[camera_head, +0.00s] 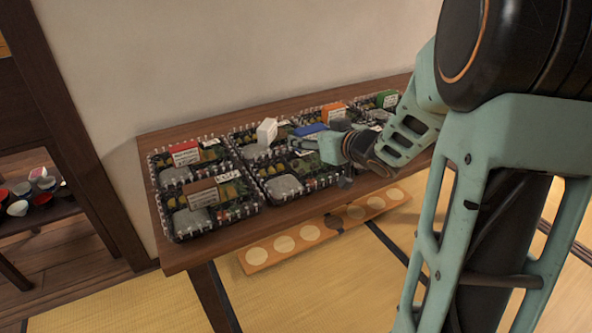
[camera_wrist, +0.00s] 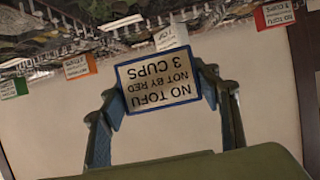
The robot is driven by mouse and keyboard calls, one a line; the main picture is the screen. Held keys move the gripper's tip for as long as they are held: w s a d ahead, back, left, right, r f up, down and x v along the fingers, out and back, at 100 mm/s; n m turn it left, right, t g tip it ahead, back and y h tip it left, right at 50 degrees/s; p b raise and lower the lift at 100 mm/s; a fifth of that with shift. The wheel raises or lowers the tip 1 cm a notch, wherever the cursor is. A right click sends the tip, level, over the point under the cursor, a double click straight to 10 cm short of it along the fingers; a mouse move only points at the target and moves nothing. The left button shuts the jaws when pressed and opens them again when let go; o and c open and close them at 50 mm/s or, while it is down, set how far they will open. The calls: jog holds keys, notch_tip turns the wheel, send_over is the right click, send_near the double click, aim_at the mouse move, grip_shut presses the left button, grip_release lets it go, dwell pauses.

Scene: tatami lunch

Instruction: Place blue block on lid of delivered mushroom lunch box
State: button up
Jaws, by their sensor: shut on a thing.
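The blue block (camera_head: 309,130) is held by my gripper (camera_head: 322,140) above the row of lunch boxes in the head view. In the wrist view the blue block (camera_wrist: 158,83) sits between both fingers, its label reading upside down "NO TOFU, NOT BY RED, 3 CUPS". My gripper is shut on it. The lunch boxes are dark trays with compartments and spiky rims on the wooden table (camera_head: 180,258). The front-left lunch box (camera_head: 169,226) and the front-middle lunch box (camera_head: 262,196) show best. I cannot tell which is the mushroom one. My arm hides part of the right boxes.
Other labelled blocks stand on the boxes: red (camera_head: 185,152), brown (camera_head: 200,194), white (camera_head: 267,132), orange (camera_head: 334,113) and green (camera_head: 387,99). A board with round discs (camera_head: 257,256) lies below the table. Bowls stand on a shelf (camera_head: 36,216) at left. A wall rises behind.

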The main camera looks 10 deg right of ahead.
jog(key=b, duration=0.2)
send_over(296, 172)
notch_tip(296, 172, down, 5)
jog(key=shift+d+r, duration=0.15)
jog(key=shift+r, duration=0.05)
jog(key=shift+w+f+b, duration=0.15)
jog(key=shift+f+b, duration=0.6)
jog(key=shift+f, duration=0.85)
jog(key=shift+f, duration=0.15)
jog(key=o, duration=1.2)
jog(key=shift+c, duration=0.2)
